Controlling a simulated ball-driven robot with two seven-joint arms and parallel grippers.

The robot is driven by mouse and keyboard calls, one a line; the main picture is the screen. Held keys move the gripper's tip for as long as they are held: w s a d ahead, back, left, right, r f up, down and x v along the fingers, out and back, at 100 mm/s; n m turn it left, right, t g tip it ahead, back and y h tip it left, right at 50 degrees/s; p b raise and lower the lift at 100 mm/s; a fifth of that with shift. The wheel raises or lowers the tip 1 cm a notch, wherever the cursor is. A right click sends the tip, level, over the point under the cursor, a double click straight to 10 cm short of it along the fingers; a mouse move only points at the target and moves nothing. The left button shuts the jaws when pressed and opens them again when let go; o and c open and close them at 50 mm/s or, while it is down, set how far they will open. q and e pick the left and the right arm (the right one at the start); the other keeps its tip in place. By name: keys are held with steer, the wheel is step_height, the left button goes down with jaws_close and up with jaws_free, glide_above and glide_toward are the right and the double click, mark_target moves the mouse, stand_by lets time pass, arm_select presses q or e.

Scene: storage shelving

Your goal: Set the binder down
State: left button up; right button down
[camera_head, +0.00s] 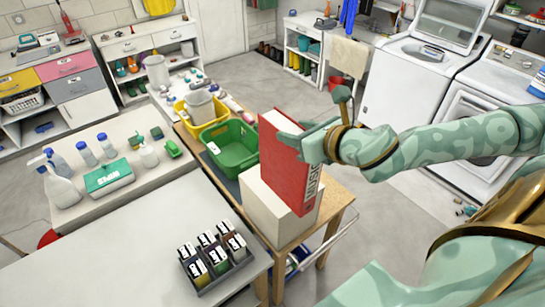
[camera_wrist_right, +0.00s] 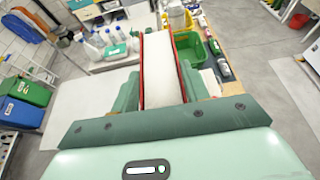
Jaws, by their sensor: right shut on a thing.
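A red binder (camera_head: 284,165) with a dark-lettered spine stands upright over a white box (camera_head: 265,212) on the wooden table (camera_head: 337,205). My right gripper (camera_head: 305,137) is shut on the binder's upper part. In the right wrist view, the binder (camera_wrist_right: 161,80) shows its white page edges and red covers between the fingers of my right gripper (camera_wrist_right: 165,88). I cannot tell whether its lower edge touches the box. My left gripper is not in view.
A green crate (camera_head: 232,147) and a yellow crate (camera_head: 203,117) stand behind the binder on the wooden table. A tray of labelled jars (camera_head: 213,262) sits on the white table (camera_head: 130,250) at the front left, which has bare room. Washing machines (camera_head: 420,70) stand at the right.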

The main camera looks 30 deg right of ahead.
mark_target(280, 123)
steer(key=shift+w+d+f+b, duration=0.1)
steer(key=shift+w+f+b, duration=0.3)
steer(key=shift+b, duration=0.5)
steer(key=x, duration=0.2)
steer(key=d+p+x, duration=0.1)
steer(key=x, duration=0.2)
steer(key=p+x, duration=0.1)
steer(key=x, duration=0.1)
steer(key=shift+w+d+r, duration=0.1)
steer(key=shift+w+d, duration=0.15)
steer(key=shift+w, duration=0.2)
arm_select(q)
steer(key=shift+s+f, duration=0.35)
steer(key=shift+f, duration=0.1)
arm_select(e)
steer(key=w+f, duration=0.4)
steer(key=f, duration=0.5)
steer(key=shift+w+d, duration=0.3)
steer(key=shift+w, duration=0.05)
steer(key=shift+f, duration=0.2)
steer(key=c, duration=0.7)
jaws_free()
